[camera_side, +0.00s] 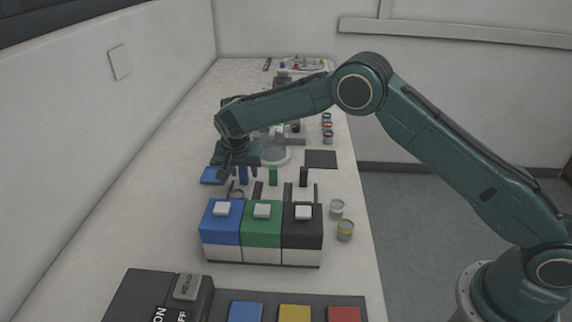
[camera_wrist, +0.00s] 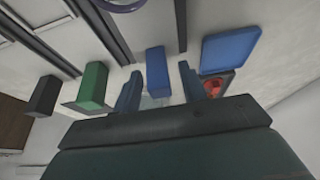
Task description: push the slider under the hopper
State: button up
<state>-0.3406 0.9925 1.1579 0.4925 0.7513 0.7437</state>
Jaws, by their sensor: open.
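My gripper (camera_side: 232,172) is open and points down over the bench, near an upright blue block (camera_side: 243,176). In the wrist view, the blue block (camera_wrist: 158,72) shows between the two fingers of my gripper (camera_wrist: 159,88); I cannot tell whether either finger touches it. An upright green block (camera_side: 273,176) and black block (camera_side: 303,177) stand to its right, by dark rails. Three hoppers stand nearer the side camera: blue (camera_side: 222,236), green (camera_side: 262,238) and black (camera_side: 302,240), each with a white piece on top. A dark ring (camera_side: 237,194) lies between blue block and blue hopper.
A flat blue pad (camera_side: 212,175) lies left of my gripper. Several small jars stand along the right edge, including a yellow-banded one (camera_side: 345,230). A control panel (camera_side: 262,308) with coloured buttons fills the front. A dark mat (camera_side: 321,159) lies behind. The left bench strip is clear.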

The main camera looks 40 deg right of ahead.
aim_at(243, 187)
jog(key=shift+f, duration=0.35)
jog(key=shift+c, duration=0.2)
grip_shut()
jog(key=shift+s+a+r, duration=0.1)
jog(key=shift+s+a, duration=1.25)
jog(key=shift+a, duration=0.05)
jog(key=shift+o, duration=0.2)
grip_release()
